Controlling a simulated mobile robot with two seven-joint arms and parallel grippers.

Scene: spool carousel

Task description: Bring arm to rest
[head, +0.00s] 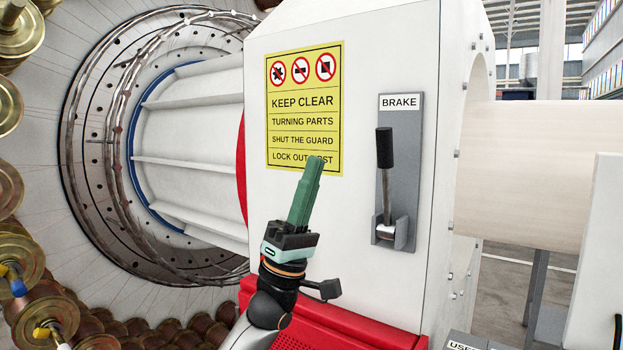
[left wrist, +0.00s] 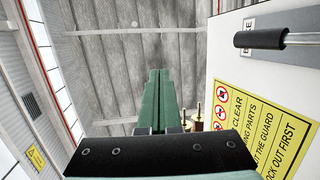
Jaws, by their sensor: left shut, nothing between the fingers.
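My left gripper (head: 314,163) is in front of the white machine housing, its green fingers pointing up over the lower right part of the yellow sign. The fingers are together with nothing between them. They also show in the left wrist view (left wrist: 157,76), closed and pointing away from the camera. The brake lever (head: 385,165), with a black grip, stands upright in its grey bracket to the right of the gripper, apart from it. The lever's black grip (left wrist: 262,39) shows at the upper right of the left wrist view. My right gripper is in neither view.
The yellow warning sign (head: 304,90) is on the white housing (head: 365,60). A large ring (head: 100,150) with many spools around it fills the left. A red grille (head: 330,325) lies below the gripper. A pale cylinder (head: 530,170) extends to the right.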

